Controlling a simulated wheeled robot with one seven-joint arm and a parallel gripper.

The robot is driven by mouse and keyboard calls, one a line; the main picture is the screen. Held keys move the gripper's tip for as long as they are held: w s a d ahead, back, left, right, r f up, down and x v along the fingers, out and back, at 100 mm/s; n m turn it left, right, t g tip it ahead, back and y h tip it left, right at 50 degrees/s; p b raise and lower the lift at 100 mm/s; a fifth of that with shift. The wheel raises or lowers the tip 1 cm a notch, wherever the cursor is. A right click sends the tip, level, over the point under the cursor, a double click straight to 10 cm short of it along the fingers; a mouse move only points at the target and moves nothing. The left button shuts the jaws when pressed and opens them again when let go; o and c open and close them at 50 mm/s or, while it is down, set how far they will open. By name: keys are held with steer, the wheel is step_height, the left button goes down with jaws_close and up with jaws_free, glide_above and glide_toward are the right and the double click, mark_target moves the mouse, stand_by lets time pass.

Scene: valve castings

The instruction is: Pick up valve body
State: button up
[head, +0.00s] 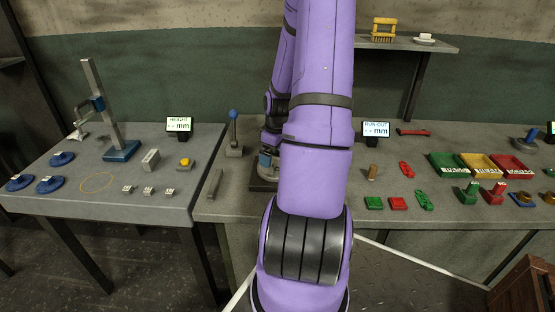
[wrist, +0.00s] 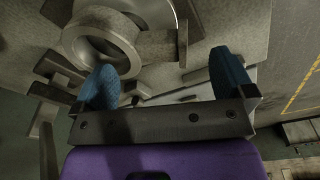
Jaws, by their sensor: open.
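The valve body, a grey metal casting with a round flanged opening and a short side branch (wrist: 158,46), shows at the top of the wrist view. My gripper (wrist: 163,62) is open, with its two blue fingers apart. The left finger overlaps the near edge of the round flange in the picture; I cannot tell whether it touches. The side branch lies beyond the gap between the fingers, and nothing is visibly clamped. In the head view my purple arm hides most of the casting's place and my gripper.
In the head view, a lever with a blue knob (head: 233,115) stands left of my arm. A run-out display (head: 375,129) and green (head: 447,163), yellow (head: 480,165) and red (head: 512,167) trays are to the right. A height stand (head: 122,150) is on the left table.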

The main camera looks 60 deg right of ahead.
steer(key=f, duration=0.2)
steer(key=w+f, duration=0.1)
steer(key=f, duration=0.2)
steer(key=shift+d, duration=0.2)
steer(key=shift+r, duration=0.1)
jaws_close()
steer(key=shift+w+r, duration=0.1)
